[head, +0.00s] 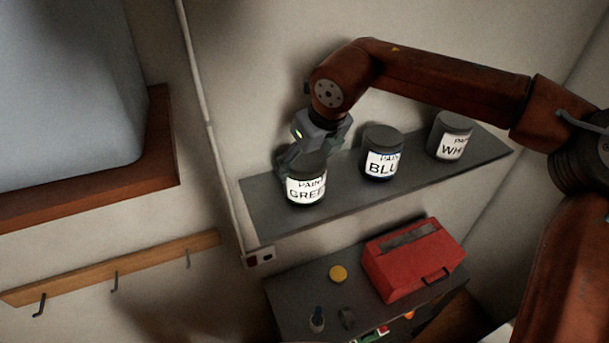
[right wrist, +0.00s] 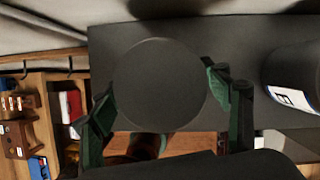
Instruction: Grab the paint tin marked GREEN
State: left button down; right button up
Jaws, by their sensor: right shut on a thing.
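The paint tin marked GREEN (head: 306,189) stands upright at the left end of the dark wall shelf (head: 262,222). It has a dark lid and a white label. My right gripper (head: 296,158) is at this tin, partly hidden behind it in the head view. In the right wrist view the round dark lid (right wrist: 160,84) lies between the two green-padded fingers of my right gripper (right wrist: 160,112), which is shut on the tin. My left gripper is not in view.
The paint tin marked BLUE (head: 383,164) and a tin with a partly hidden WH label (head: 451,149) stand further right on the shelf. Below are a red toolbox (head: 402,275) and a yellow round item (head: 338,273). A hook rail (head: 120,272) is on the left wall.

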jog(key=c, duration=0.6)
jog(key=shift+r, duration=0.15)
